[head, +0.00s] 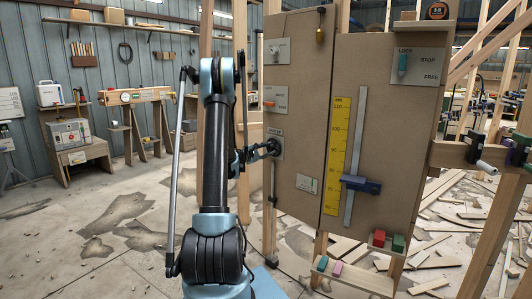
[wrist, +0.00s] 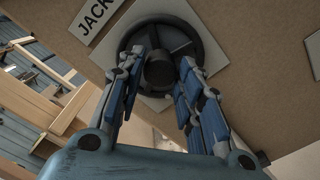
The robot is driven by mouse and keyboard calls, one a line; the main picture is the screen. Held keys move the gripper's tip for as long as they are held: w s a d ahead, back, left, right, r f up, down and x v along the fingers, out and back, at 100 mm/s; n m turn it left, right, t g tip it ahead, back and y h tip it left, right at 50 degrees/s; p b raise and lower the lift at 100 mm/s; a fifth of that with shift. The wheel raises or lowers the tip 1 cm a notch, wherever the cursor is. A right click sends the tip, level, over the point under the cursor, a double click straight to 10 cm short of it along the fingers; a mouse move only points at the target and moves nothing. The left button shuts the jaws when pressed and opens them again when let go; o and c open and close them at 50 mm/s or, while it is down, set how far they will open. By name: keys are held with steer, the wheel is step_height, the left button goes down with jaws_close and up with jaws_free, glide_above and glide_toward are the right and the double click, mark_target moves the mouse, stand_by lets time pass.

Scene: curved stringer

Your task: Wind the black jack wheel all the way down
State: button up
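The black jack wheel (head: 274,147) is mounted on a pale plate on the left part of the brown board. In the wrist view the dark round wheel (wrist: 188,42) has spokes and a protruding hub (wrist: 158,69), beside a label reading JACK. My gripper (head: 262,150) is at the wheel, coming from the left. In the wrist view its two blue-and-grey fingers (wrist: 160,70) are parted, one on each side of the hub, with their tips over the wheel. Whether they touch it cannot be told.
Coloured blocks lie on wooden ledges below. Wooden posts and clamps (head: 480,150) stand right. Open floor lies left.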

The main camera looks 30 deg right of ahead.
steer(key=c, duration=0.4)
steer(key=shift+o, duration=0.2)
steer(key=shift+m, duration=0.5)
steer(key=o, duration=1.1)
steer(key=v, duration=1.2)
